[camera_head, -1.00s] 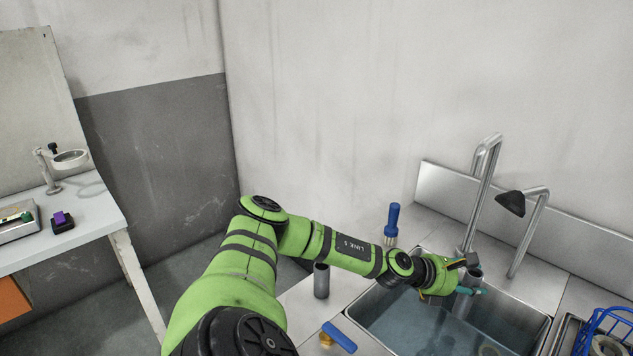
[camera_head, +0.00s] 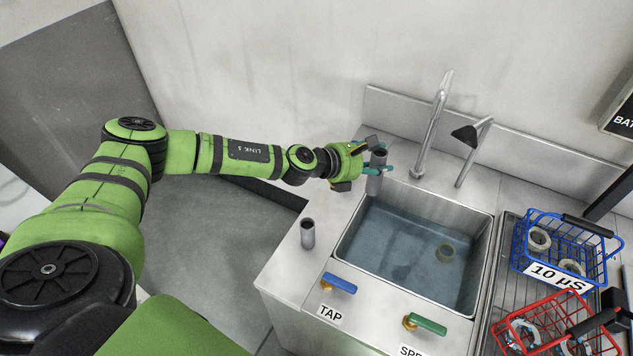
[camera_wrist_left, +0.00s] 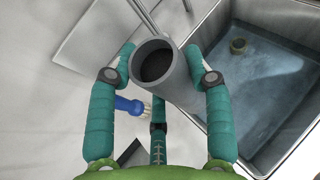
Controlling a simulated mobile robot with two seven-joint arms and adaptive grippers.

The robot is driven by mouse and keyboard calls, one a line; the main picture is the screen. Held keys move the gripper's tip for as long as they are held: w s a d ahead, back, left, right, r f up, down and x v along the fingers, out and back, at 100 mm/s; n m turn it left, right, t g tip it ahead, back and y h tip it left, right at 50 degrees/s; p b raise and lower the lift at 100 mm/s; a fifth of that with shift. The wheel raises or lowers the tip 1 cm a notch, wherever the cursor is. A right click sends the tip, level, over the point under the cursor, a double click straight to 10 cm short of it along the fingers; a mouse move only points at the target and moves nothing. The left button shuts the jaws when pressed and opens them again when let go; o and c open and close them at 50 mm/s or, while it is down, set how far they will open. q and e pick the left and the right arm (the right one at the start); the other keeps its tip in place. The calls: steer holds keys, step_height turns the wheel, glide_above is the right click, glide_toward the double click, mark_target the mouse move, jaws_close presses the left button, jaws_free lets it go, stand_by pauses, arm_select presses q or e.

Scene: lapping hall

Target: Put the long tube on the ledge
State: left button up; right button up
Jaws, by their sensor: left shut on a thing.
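My left gripper (camera_head: 376,169) is shut on a grey, open-topped tube (camera_head: 376,181), held roughly upright at the sink's back left corner. In the left wrist view the teal fingers (camera_wrist_left: 160,77) close on both sides of the tube (camera_wrist_left: 174,83), with its dark mouth toward the camera. Whether its lower end touches anything cannot be told. A second, shorter-looking grey tube (camera_head: 307,234) stands upright on the steel ledge (camera_head: 285,268) left of the basin. My right gripper is not in view.
The sink (camera_head: 398,268) holds water and a ring (camera_head: 445,254). A tap (camera_head: 430,125) and spray spout (camera_head: 472,155) rise behind. Blue (camera_head: 338,283) and green (camera_head: 425,324) levers are in front. Blue (camera_head: 567,245) and red (camera_head: 550,325) baskets stand right. A blue-handled brush (camera_wrist_left: 128,104) is near the gripper.

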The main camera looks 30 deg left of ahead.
arm_select(q)
steer(key=s+a+f+b, duration=0.2)
steer(key=a+f+b, duration=0.4)
steer(key=a+f, duration=0.4)
steer(key=shift+f+b, duration=0.4)
steer(key=o, duration=1.3)
steer(key=shift+a, duration=0.1)
steer(key=shift+o, duration=0.2)
